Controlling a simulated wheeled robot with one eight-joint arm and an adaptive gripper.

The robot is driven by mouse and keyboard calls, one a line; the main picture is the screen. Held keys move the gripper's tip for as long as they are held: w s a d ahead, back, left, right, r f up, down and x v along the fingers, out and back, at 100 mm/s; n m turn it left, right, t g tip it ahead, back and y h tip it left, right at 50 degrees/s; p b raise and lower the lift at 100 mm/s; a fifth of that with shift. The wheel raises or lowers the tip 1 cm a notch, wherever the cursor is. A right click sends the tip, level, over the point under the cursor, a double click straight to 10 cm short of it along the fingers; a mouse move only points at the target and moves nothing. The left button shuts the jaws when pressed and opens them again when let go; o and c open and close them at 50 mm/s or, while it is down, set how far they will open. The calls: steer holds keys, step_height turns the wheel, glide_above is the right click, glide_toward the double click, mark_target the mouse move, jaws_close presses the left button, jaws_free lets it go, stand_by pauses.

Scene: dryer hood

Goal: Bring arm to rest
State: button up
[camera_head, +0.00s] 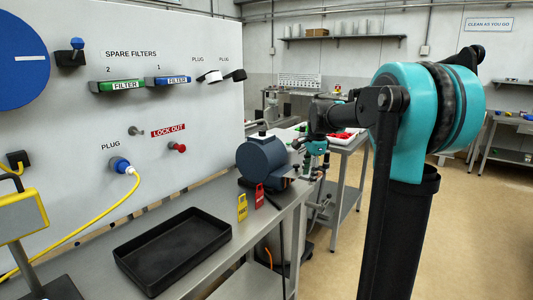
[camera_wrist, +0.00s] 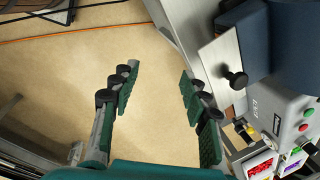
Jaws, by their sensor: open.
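My gripper (camera_head: 314,163) hangs at the end of my extended arm in the head view, just right of the blue motor-like unit (camera_head: 265,160) on the bench. In the wrist view, my gripper's two green-padded fingers (camera_wrist: 160,75) are wide apart. Only bare floor (camera_wrist: 155,110) shows between them, so it holds nothing. The bench edge (camera_wrist: 190,30) lies close to the right finger. A control box (camera_wrist: 285,115) with red and green buttons is at the right of the wrist view.
A black tray (camera_head: 175,250) and yellow (camera_head: 242,207) and red (camera_head: 259,196) tags are on the bench. The panel (camera_head: 85,125) carries filters and plugs, with a yellow cable (camera_head: 85,228) hanging from it. Other tables stand behind. Open floor (camera_head: 460,220) lies to the right.

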steer(key=s+d+f+n+t, duration=0.1)
steer(key=s+f+n, duration=0.6)
steer(key=s+f, duration=0.4)
steer(key=s+d+f+n+t, duration=0.1)
steer(key=s+f+n, duration=0.7)
steer(key=s, duration=1.1)
step_height(320, 180, down, 3)
steer(key=shift+d+r+h, duration=0.1)
steer(key=shift+d+h, duration=0.15)
steer(key=shift+h, duration=0.15)
steer(key=shift+o, duration=0.5)
steer(key=shift+w, duration=0.1)
